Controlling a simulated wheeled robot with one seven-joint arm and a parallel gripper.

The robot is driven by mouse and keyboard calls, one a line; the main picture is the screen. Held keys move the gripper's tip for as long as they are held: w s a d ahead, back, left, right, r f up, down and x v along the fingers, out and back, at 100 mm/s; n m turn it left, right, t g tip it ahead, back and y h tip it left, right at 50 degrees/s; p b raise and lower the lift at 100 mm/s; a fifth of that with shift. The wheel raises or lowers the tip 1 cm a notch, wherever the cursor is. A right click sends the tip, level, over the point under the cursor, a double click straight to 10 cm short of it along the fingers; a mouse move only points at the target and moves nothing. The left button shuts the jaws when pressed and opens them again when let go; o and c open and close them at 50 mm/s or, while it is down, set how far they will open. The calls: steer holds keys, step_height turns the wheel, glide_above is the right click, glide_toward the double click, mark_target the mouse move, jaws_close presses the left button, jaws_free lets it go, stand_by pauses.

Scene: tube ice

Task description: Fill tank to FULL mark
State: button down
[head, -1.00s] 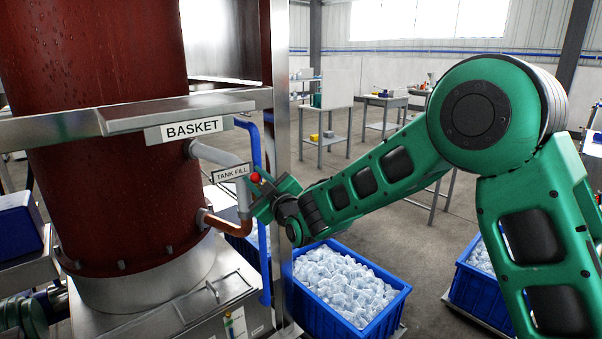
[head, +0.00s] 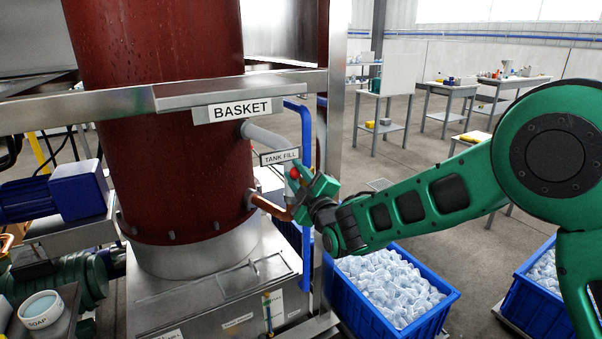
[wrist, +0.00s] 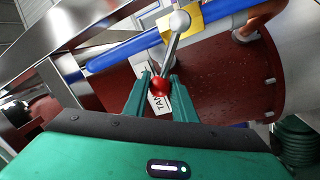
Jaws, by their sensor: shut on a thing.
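A TANK FILL tag (head: 280,157) hangs by the pipework at the right side of the dark red column (head: 165,150). My gripper (head: 299,180) is at the valve just below this tag. In the wrist view my gripper (wrist: 157,88) is shut on a red knob (wrist: 159,87), which also shows in the head view (head: 295,173). A metal lever with a pale ball end (wrist: 180,20) rises beyond the fingers. The steel tank (head: 225,285) is under the column. A small level gauge strip (head: 272,308) is on its front; its level is too small to read.
A steel frame post (head: 330,170) and a blue pipe (head: 306,200) stand close to my gripper. A blue crate of ice (head: 440,308) is below my arm, with another crate (head: 530,308) at right. A soap dish (head: 41,309) is at lower left.

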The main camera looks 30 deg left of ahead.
steer(key=shift+f, duration=0.2)
steer(key=c, duration=1.5)
jaws_free()
steer(key=shift+o, duration=0.2)
steer(key=shift+r, duration=0.1)
steer(key=v, duration=1)
steer(key=shift+d, duration=0.4)
steer(key=shift+s, duration=0.1)
